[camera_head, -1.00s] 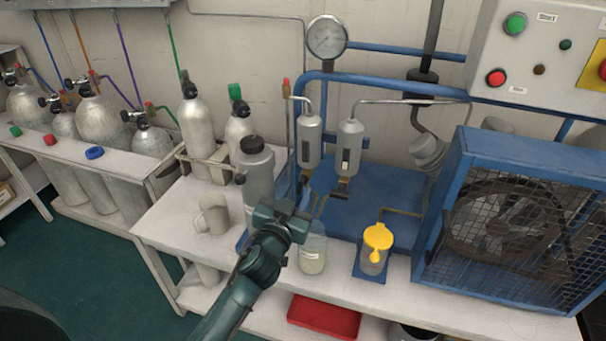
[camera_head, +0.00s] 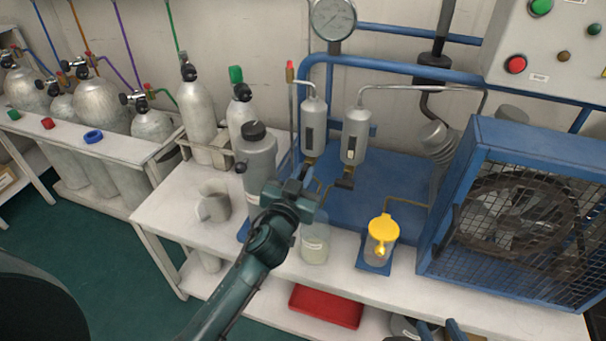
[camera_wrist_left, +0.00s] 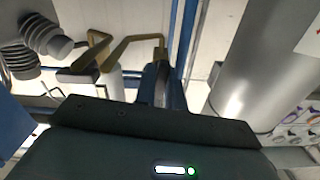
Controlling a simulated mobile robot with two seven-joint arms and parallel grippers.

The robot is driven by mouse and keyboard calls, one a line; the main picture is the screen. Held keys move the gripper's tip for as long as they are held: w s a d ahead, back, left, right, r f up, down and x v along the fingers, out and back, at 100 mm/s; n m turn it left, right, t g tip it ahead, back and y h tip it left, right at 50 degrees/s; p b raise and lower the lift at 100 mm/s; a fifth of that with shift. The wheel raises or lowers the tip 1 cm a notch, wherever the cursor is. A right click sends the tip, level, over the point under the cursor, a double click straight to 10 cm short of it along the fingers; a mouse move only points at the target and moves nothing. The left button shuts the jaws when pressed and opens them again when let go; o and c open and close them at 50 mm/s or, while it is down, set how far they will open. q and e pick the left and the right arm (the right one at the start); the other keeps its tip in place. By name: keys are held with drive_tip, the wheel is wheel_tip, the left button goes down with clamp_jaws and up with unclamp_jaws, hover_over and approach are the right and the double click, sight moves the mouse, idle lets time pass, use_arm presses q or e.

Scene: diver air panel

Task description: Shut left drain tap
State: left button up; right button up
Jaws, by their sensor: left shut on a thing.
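Two grey cylindrical separators hang side by side, the left one (camera_head: 313,128) and the right one (camera_head: 355,136). My left gripper (camera_head: 304,174) is right below the left separator, at its drain tap. Its fingers (camera_wrist_left: 161,84) are shut on what looks like the left drain tap's handle, mostly hidden between them. A bent brass drain tube (camera_wrist_left: 138,40) runs close to the fingertips in the left wrist view. The right separator's drain tap (camera_head: 345,182) is free of the gripper.
A clear jar (camera_head: 315,245) stands just below my left gripper. A yellow-topped jar (camera_head: 383,232) is to its right. The caged blue fan unit (camera_head: 520,220) blocks the right side.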

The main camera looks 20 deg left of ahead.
use_arm(q)
clamp_jaws()
drive_tip(key=shift+m, duration=0.4)
use_arm(e)
drive_tip(key=shift+r, duration=0.15)
use_arm(q)
drive_tip(key=m, duration=0.3)
drive_tip(key=shift+r+p, duration=0.1)
drive_tip(key=shift+p, duration=0.2)
drive_tip(key=m, duration=0.4)
drive_tip(key=shift+d+m, duration=0.1)
drive_tip(key=shift+m, duration=0.2)
drive_tip(key=m+p, duration=0.1)
drive_tip(key=m, duration=0.3)
drive_tip(key=shift+m, duration=1.8)
use_arm(e)
drive_tip(key=shift+s+d+r+m, duration=0.1)
drive_tip(key=shift+d+r+m, duration=0.1)
drive_tip(key=shift+r, duration=0.3)
drive_tip(key=shift+s+d+r+m, duration=0.1)
drive_tip(key=shift+d+r, duration=0.1)
drive_tip(key=shift+r, duration=0.3)
use_arm(q)
drive_tip(key=o, duration=0.6)
unclamp_jaws()
drive_tip(key=shift+f, duration=0.2)
